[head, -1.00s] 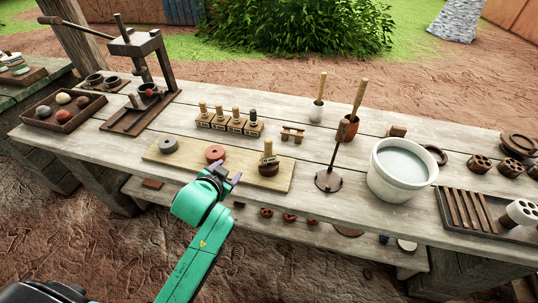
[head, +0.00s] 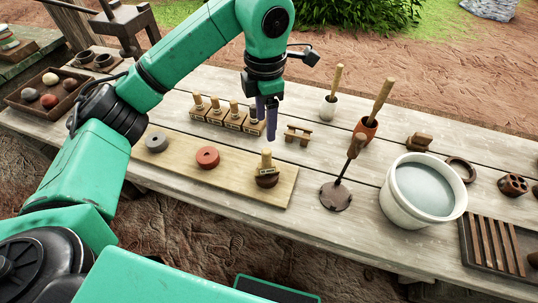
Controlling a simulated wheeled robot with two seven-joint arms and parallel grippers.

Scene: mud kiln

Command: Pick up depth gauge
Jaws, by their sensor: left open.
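I cannot tell for sure which object is the depth gauge. A small wooden piece with a crossbar and short legs (head: 298,134) stands on the bench. To its left is a row of labelled wooden blocks (head: 228,117) with upright handles; the rightmost handle (head: 253,113) is dark-topped. My left gripper (head: 266,130) points down, open and empty, between that rightmost block and the crossbar piece. Its purple fingers overlap each other in the head view, so their height over the bench is unclear. My right gripper is not in view.
A pale board (head: 215,176) at the front holds a grey disc (head: 156,142), a red disc (head: 207,157) and a handled piece (head: 267,175). To the right stand a long-handled disc tool (head: 336,195), a clay pot (head: 368,128) and a white bucket (head: 395,208).

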